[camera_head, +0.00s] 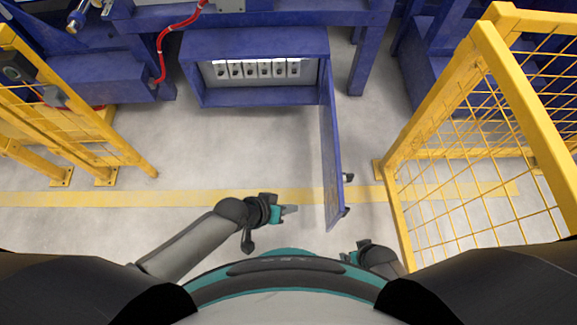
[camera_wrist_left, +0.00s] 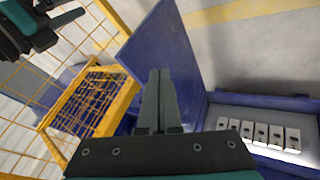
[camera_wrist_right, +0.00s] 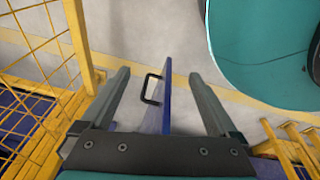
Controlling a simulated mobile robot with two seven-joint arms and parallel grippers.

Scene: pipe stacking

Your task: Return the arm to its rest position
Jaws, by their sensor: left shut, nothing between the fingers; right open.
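My left gripper (camera_head: 289,210) reaches in from the left in the head view, in front of the cabinet door (camera_head: 332,150). Its fingers are shut together in the left wrist view (camera_wrist_left: 158,100), with nothing between them. My right gripper (camera_head: 348,257) is low in the head view, mostly hidden by its own arm. In the right wrist view its fingers (camera_wrist_right: 163,95) are wide apart and empty. The door and its black handle (camera_wrist_right: 152,88) show beyond the gap between them. Both grippers appear apart from the door.
The blue cabinet (camera_head: 254,44) stands open, with a row of white switch-like blocks (camera_head: 258,69) inside. Its door sticks out towards me. Yellow mesh fences stand at the right (camera_head: 480,150) and left (camera_head: 75,120).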

